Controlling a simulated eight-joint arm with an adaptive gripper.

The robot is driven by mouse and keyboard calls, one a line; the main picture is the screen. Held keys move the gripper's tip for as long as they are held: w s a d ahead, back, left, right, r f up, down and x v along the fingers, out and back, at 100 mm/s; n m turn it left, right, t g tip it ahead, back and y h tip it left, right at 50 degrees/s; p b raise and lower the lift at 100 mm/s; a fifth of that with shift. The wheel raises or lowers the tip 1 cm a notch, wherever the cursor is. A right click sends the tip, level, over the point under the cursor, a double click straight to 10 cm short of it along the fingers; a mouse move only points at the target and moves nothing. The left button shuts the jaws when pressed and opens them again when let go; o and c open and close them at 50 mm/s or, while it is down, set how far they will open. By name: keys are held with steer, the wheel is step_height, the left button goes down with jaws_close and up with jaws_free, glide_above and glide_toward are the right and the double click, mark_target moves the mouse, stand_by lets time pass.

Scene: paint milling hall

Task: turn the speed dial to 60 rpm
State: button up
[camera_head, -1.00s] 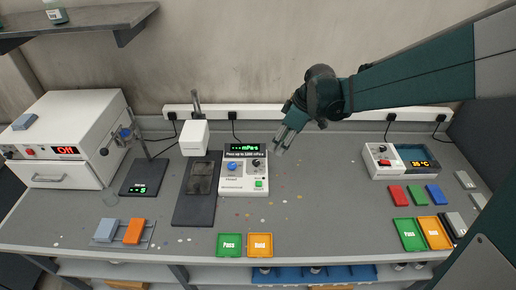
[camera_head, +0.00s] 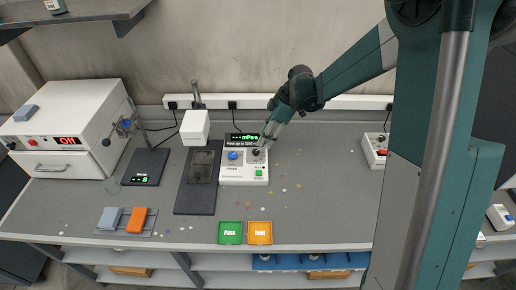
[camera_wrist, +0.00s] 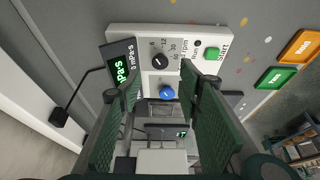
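The white control box (camera_head: 232,177) stands on the bench beside a dark plate. Its black speed dial (camera_wrist: 159,61) has printed marks around it, including 6, 12, 30 and 60, with "rpm" beside them. Which mark its pointer faces is too small to tell. A blue knob (camera_wrist: 166,93) and a green start button (camera_wrist: 212,53) share the panel. My gripper (camera_wrist: 161,88) is open and empty, its two green fingers apart, with the dial in the gap beyond the tips.
A green display (camera_head: 243,137) sits behind the box. A white stirrer head (camera_head: 195,127) on a stand is left of it. Green (camera_head: 230,243) and orange (camera_head: 260,243) trays lie in front. A white oven (camera_head: 65,120) stands at left.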

mark_target(256, 151)
steer(key=shift+f, duration=0.1)
stand_by(0.3)
steer(key=shift+x, duration=3.8)
steer(key=shift+a, duration=0.1)
steer(key=c, duration=0.9)
